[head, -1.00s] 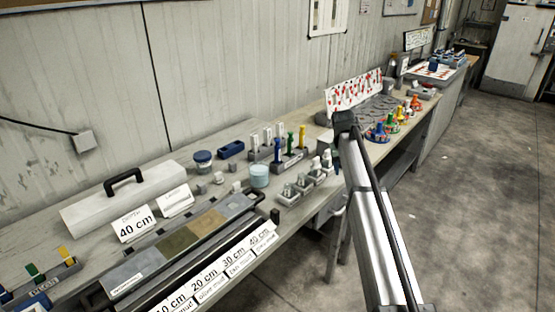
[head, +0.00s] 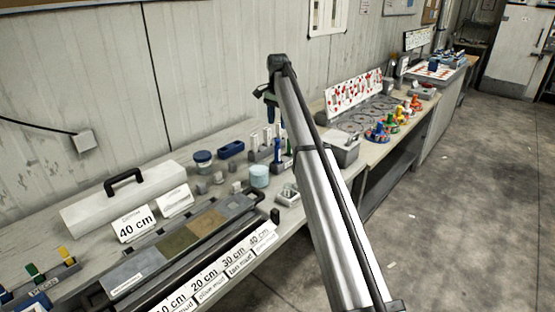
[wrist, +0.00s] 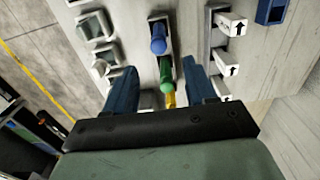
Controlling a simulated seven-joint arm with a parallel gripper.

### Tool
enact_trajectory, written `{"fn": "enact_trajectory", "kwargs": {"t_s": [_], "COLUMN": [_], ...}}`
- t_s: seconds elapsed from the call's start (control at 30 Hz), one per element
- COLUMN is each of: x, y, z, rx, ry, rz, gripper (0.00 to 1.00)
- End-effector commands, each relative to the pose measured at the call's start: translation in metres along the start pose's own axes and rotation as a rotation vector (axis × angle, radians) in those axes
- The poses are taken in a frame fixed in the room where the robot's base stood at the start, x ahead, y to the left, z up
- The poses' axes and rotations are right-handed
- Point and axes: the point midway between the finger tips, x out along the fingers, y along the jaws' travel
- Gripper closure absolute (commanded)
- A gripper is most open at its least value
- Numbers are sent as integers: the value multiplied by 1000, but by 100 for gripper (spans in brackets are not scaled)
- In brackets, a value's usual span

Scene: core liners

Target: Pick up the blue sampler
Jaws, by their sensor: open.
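The blue sampler (head: 277,149) stands upright in a grey rack in the head view, partly behind my arm. In the wrist view its blue top (wrist: 158,40) shows just beyond my fingertips, in line with the green sampler (wrist: 166,74) and the yellow sampler (wrist: 169,99). My gripper (head: 270,112) hangs above the rack, pointing down. In the wrist view my gripper (wrist: 159,70) has its two blue fingers wide apart with nothing held. The green top appears between them. The yellow one is partly hidden by the gripper body.
White arrow-marked blocks (wrist: 230,24) stand in a rack to the right in the wrist view. Grey holders with pale round-topped pieces (wrist: 94,28) are on the left. The wall is close behind.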

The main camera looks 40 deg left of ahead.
Motion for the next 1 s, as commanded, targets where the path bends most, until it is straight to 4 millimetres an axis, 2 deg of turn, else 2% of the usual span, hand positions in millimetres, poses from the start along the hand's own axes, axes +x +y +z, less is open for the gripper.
{"fn": "enact_trajectory", "kwargs": {"t_s": [0.5, 0.77, 1.0], "x": [76, 88, 118], "y": [2, 2, 3], "z": [0, 0, 2], "rx": [-2, -2, -2], "ry": [0, 1, 0], "rz": [0, 0, 1], "gripper": [45, 45, 45]}}
